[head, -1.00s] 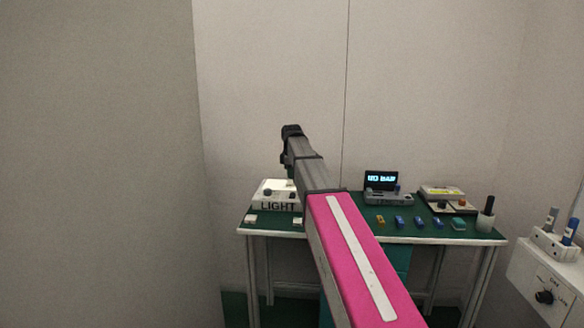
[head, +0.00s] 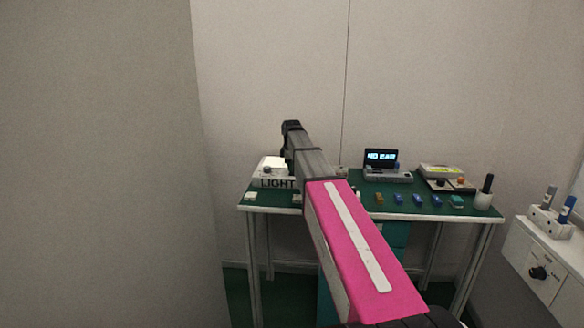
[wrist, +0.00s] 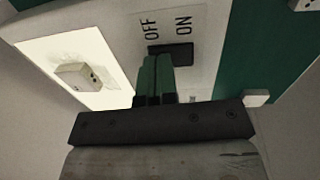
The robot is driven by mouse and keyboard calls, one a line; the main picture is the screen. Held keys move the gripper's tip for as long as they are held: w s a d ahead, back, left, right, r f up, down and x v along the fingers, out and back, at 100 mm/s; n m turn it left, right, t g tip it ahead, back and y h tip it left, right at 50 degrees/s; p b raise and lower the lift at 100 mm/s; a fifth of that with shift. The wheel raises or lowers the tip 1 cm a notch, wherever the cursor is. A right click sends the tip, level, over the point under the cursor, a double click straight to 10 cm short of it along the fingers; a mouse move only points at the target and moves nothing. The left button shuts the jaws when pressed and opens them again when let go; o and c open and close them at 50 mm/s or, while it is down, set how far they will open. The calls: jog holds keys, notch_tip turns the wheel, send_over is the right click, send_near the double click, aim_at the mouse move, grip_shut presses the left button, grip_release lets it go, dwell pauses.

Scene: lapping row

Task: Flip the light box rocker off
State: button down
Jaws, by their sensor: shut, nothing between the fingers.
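The light box (head: 272,172), marked LIGHT, stands at the left end of the green table; its top panel glows. In the wrist view the glowing panel (wrist: 85,65) is at the left. The dark rocker (wrist: 172,52) sits beside it, near the printed words OFF and ON. My gripper (wrist: 155,62) is shut and empty, its green-tipped fingers pointing at the box just beside the rocker. I cannot tell whether they touch it. In the head view my arm hides the fingertips and the rocker.
A small pale block (wrist: 78,75) lies on the glowing panel. The green table (head: 350,205) also holds a device with a lit display (head: 381,160), several small blue blocks and a cup with a dark handle (head: 484,195). A white cabinet (head: 545,265) stands at the right.

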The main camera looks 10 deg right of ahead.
jog(key=shift+s+f, duration=0.1)
jog(key=shift+f, duration=0.1)
jog(key=shift+s, duration=0.2)
jog(key=shift+s+a+r, duration=0.15)
jog(key=shift+s, duration=0.3)
jog(key=shift+r, duration=0.1)
notch_tip(320, 180, up, 14)
jog(key=s, duration=0.1)
jog(key=shift+s+a, duration=0.25)
jog(key=shift+s, duration=0.05)
jog(key=shift+w, duration=0.1)
dwell(0.4)
jog(key=shift+w+d, duration=0.4)
jog(key=shift+w, duration=0.15)
